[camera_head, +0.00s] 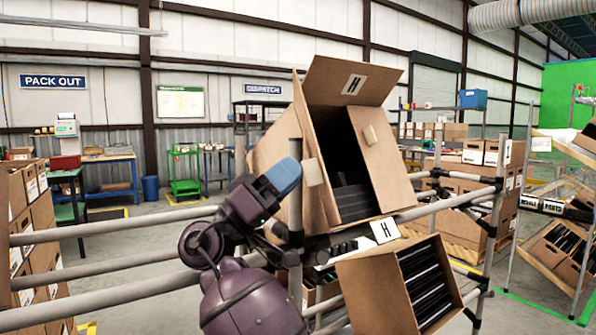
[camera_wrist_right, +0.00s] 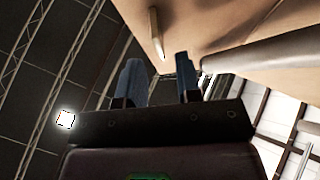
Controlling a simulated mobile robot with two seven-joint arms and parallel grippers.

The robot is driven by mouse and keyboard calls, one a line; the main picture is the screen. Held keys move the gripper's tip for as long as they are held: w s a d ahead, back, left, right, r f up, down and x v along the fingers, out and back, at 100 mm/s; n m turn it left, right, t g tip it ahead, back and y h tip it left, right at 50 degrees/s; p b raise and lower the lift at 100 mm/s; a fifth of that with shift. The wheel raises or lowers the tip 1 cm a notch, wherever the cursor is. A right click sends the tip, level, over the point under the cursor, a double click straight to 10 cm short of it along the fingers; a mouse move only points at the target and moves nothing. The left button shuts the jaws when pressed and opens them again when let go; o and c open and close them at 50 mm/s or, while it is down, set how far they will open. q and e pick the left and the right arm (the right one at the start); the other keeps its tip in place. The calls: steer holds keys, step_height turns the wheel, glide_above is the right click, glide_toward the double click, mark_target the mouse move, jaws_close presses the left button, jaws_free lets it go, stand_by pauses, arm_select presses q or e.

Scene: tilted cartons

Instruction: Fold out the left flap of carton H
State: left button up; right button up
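Carton H (camera_head: 275,143) is brown and tilted on a pipe rack, with dark items inside. Its top flap (camera_head: 335,77), bearing an H label, stands up. Its right flap (camera_head: 387,172) is angled outward and has a small tan pad. Its left flap (camera_head: 311,135) shows narrow at the left of the opening, with a tan pad (camera_head: 312,172). My right gripper (camera_head: 284,176) has blue fingers and is just left of that pad. In the right wrist view its fingers (camera_wrist_right: 160,80) are apart, with nothing seen between them, below a brown cardboard surface (camera_wrist_right: 215,25). My left gripper is not in view.
Grey rack pipes (camera_head: 120,256) run left of and below the carton. A smaller carton of dark items (camera_head: 375,290) sits lower right, beneath an H card (camera_head: 385,230). Stacked cartons (camera_head: 38,225) stand at the left edge. A pipe (camera_wrist_right: 258,52) is close to my right fingers.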

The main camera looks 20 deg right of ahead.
steer(key=a, duration=1.1)
steer(key=shift+s, duration=0.4)
